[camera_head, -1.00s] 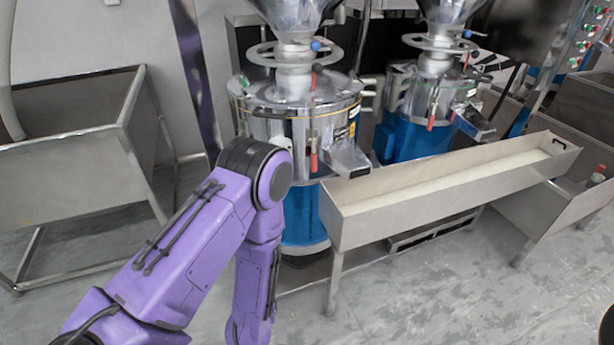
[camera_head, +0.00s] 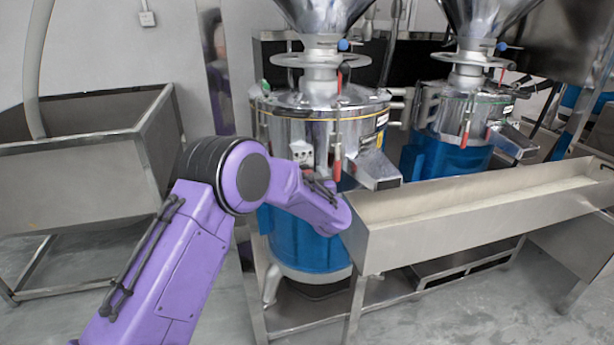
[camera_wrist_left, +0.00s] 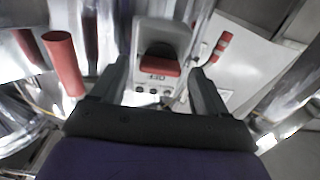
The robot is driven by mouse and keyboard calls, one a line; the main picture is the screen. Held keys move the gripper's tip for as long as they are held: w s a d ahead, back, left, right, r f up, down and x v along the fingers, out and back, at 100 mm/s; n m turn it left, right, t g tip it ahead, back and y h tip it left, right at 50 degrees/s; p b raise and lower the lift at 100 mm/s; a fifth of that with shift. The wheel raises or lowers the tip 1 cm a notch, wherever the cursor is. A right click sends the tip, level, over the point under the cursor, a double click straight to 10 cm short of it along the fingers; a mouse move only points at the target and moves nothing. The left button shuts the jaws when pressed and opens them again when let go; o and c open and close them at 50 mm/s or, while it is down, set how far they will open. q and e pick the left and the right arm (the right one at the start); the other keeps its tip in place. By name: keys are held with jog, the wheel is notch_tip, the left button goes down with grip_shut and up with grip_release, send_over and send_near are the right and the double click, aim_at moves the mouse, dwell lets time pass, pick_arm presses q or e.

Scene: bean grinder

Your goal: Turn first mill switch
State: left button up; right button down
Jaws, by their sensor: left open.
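The first mill (camera_head: 320,115) stands left of the second, with a shiny metal top and a blue body. A pale switch box (camera_head: 302,152) sits on its front. In the left wrist view the switch (camera_wrist_left: 160,66) is a red rocker marked OFF on a light grey box. My left gripper (camera_wrist_left: 158,74) is open, its dark fingers low on either side of the switch box with nothing held between them. In the head view my purple left arm (camera_head: 190,245) reaches in front of the mill, and its fingers cannot be made out. My right gripper is out of view.
A long metal trough (camera_head: 480,205) stands close to the right of my left wrist. Red-handled levers (camera_head: 337,160) hang on the mill beside the switch. A second mill (camera_head: 455,125) stands behind the trough. A metal bin (camera_head: 80,170) is at left.

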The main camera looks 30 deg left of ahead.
pick_arm(q)
jog(key=shift+w+a, duration=0.25)
jog(key=c, duration=1.1)
jog(key=shift+o, duration=0.2)
jog(key=shift+n, duration=0.4)
jog(key=n+b, duration=0.2)
jog(key=n, duration=0.3)
jog(key=n+b, duration=0.2)
jog(key=n, duration=0.4)
jog(key=n+b, duration=0.3)
jog(key=n, duration=0.2)
jog(key=shift+s+f+n, duration=0.25)
jog(key=shift+f+n, duration=0.15)
jog(key=shift+r, duration=0.1)
jog(key=o, duration=1.1)
jog(key=shift+c, duration=0.2)
